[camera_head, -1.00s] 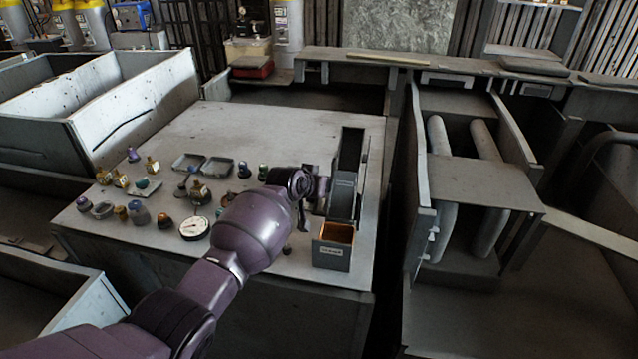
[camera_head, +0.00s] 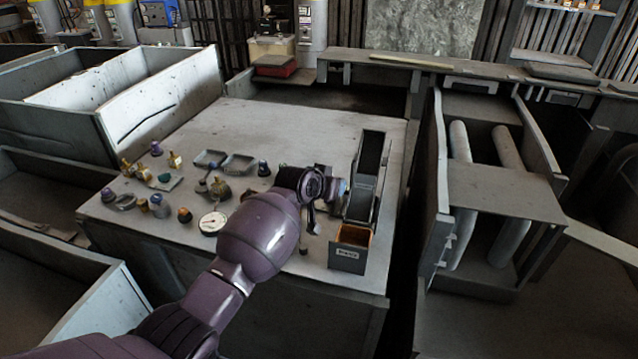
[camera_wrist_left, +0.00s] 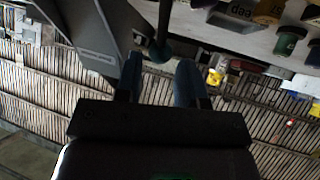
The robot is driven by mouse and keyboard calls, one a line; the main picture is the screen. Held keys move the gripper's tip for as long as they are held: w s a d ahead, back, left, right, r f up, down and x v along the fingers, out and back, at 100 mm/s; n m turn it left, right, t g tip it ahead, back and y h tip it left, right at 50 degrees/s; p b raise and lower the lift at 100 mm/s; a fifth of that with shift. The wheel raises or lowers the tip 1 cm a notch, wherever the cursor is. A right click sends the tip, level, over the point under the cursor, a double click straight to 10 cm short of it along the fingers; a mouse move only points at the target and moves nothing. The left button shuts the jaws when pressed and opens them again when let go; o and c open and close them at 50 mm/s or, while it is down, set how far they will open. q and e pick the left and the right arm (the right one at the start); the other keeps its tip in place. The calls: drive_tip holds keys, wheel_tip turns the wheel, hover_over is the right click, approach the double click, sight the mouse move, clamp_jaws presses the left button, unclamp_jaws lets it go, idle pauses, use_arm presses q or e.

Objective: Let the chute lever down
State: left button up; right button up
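The chute (camera_head: 365,182) is a tall, narrow grey housing on the grey table, with a small labelled bin (camera_head: 347,257) at its front that is orange inside. Its grey side panel (camera_wrist_left: 92,38) fills the upper left of the left wrist view. In the head view my left wrist hides the lever. My right gripper is not in view.
A round dial gauge (camera_head: 212,223), two shallow trays (camera_head: 238,164) and several small coloured knobs and fittings stand on the table left of my arm. A grey bin (camera_head: 100,100) borders the table at the back left. The back of the table is clear.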

use_arm(q)
drive_tip(key=v, duration=0.7)
idle(0.3)
